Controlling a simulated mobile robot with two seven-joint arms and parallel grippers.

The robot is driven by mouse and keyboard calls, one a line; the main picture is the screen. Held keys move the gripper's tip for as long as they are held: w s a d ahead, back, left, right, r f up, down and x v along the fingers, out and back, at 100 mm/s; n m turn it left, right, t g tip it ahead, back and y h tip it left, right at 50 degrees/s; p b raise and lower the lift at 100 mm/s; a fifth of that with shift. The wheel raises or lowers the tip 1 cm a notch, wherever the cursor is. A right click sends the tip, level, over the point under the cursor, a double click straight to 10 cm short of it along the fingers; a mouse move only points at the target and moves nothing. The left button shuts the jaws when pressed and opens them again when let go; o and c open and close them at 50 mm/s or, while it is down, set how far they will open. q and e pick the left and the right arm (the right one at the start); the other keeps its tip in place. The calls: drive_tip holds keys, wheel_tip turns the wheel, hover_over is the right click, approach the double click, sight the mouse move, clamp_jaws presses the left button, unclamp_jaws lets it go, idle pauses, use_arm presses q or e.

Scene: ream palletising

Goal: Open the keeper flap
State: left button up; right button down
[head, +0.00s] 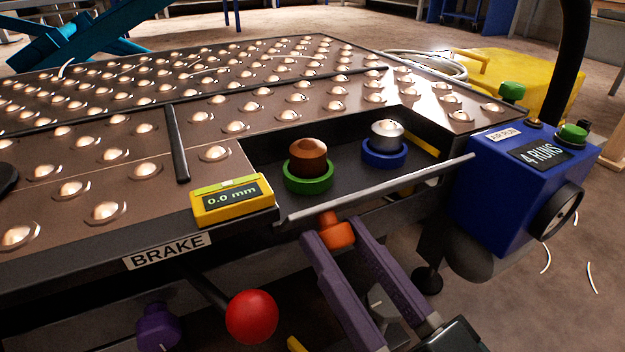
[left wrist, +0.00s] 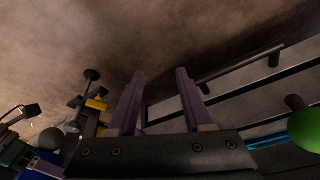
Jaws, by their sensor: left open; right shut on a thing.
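The keeper flap (head: 375,187) shows as a long thin grey strip along the front edge of a dark recess in the ball-topped table. An orange knob (head: 335,232) sits below the strip's left half. My right gripper (head: 336,236) is shut on this knob, one purple finger on each side. How far the flap is tilted is hard to tell from here. My left gripper (left wrist: 160,75) is open and empty in the left wrist view, its fingers apart over brown floor.
The recess holds a copper ball in a green ring (head: 308,172) and a steel ball in a blue ring (head: 385,150). A yellow gauge (head: 231,200) reads 0.0 mm. A red brake knob (head: 252,317) is below. A blue box (head: 510,185) stands right.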

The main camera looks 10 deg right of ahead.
drive_tip(key=c, duration=0.8)
unclamp_jaws()
drive_tip(key=shift+c, duration=0.2)
drive_tip(key=shift+o, duration=0.4)
drive_tip(key=shift+s, duration=0.1)
drive_tip(key=p+v, duration=0.2)
drive_tip(key=v, duration=0.7)
drive_tip(key=shift+s+d+f+p, duration=0.2)
drive_tip(key=shift+s+p, duration=0.1)
drive_tip(key=shift+p, duration=0.1)
